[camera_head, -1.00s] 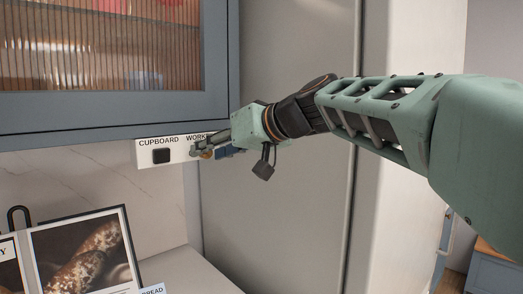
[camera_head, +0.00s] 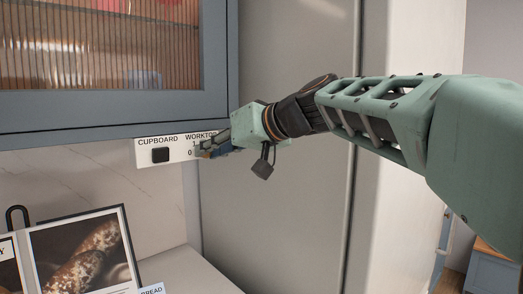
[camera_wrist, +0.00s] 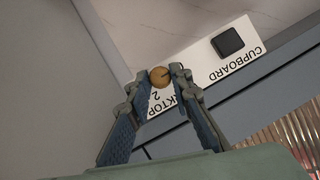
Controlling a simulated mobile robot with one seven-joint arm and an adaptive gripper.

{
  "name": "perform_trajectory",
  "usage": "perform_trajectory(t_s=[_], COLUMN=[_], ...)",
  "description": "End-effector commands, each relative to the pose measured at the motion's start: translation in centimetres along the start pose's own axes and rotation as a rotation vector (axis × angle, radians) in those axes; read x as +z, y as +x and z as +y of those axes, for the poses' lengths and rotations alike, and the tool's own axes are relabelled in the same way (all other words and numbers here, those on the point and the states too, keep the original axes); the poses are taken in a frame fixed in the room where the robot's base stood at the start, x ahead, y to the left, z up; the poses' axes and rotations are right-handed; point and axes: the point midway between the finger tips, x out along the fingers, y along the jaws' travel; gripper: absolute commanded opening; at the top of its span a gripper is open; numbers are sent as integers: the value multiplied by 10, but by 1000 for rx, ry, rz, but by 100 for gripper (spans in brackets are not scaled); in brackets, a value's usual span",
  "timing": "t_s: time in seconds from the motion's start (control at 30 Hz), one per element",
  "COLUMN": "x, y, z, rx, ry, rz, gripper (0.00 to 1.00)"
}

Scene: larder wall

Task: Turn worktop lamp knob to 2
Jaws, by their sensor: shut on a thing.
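The worktop lamp knob (camera_wrist: 159,77) is a small round tan knob on the white switch panel (camera_head: 147,152) under the wall cupboard. In the wrist view it sits between the two fingertips of my gripper (camera_wrist: 160,75), which is shut on it. A dark line on the knob points toward the right-hand finger in that view. A printed 2 shows just beneath the knob there, with part of the word WORKTOP beside it. In the head view my gripper (camera_head: 204,150) covers the knob, and a 1 and a 0 show left of the fingers.
A black square cupboard switch (camera_head: 160,155) sits left of the knob on the same panel. The blue-grey cupboard (camera_head: 120,119) hangs just above. A tall grey panel (camera_head: 270,210) stands right of it. A picture board (camera_head: 85,255) stands on the worktop below.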

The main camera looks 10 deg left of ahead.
Motion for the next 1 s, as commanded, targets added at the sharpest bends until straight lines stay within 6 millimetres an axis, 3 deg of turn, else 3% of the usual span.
perform_trajectory(t_s=[0.37, 1.0], x=[4, 7], y=[1, 3], z=[4, 8], rx=[-90, -329], ry=[210, 769], rz=[11, 39], gripper=[0, 0])
